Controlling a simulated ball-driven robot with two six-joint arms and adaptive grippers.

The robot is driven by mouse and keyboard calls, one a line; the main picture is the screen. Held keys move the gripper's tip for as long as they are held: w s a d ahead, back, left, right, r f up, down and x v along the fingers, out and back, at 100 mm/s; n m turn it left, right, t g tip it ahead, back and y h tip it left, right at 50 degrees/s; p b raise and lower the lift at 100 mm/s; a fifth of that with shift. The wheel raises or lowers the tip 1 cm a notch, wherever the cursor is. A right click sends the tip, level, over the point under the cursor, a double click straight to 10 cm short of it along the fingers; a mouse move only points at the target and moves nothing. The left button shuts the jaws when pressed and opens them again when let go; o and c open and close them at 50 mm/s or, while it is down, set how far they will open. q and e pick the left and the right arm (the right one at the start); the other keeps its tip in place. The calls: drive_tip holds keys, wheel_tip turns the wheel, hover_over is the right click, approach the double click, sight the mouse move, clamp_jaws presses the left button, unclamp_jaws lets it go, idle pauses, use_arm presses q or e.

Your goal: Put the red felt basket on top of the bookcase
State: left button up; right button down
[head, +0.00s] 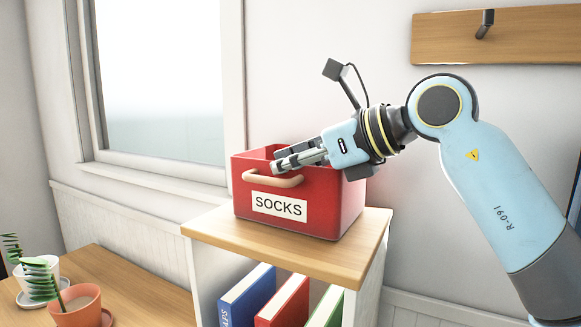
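The red felt basket (335,206) stands upright on the wooden top of the bookcase (265,239). Its front carries a white label reading "SOCKS" and a tan handle (273,181). My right gripper (280,160) reaches in from the right, its fingers pointing left over the basket's front rim, just above the handle. The two fingers look close together. I cannot tell whether they grip the rim or only lie over it. The basket's inside is mostly hidden. My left gripper is out of view.
Blue, red and green books (283,303) stand in the bookcase below its top. A wooden table (110,266) at lower left holds potted plants (78,306). A window (160,75) is behind, and a wooden hook board (535,40) hangs at upper right.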

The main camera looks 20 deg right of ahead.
drive_tip(key=shift+s+a+r, duration=0.1)
drive_tip(key=shift+s+a, duration=0.05)
drive_tip(key=shift+a, duration=0.15)
drive_tip(key=c, duration=1.8)
unclamp_jaws()
drive_tip(key=shift+f, duration=0.2)
drive_tip(key=o, duration=0.3)
drive_tip(key=shift+d, duration=0.2)
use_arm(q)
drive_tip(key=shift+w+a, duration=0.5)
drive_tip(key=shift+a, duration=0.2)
use_arm(e)
drive_tip(key=shift+a, duration=0.1)
use_arm(q)
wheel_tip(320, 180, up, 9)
drive_tip(key=p, duration=0.8)
drive_tip(key=shift+p, duration=0.4)
use_arm(e)
drive_tip(key=v, duration=1.2)
drive_tip(key=shift+r, duration=0.1)
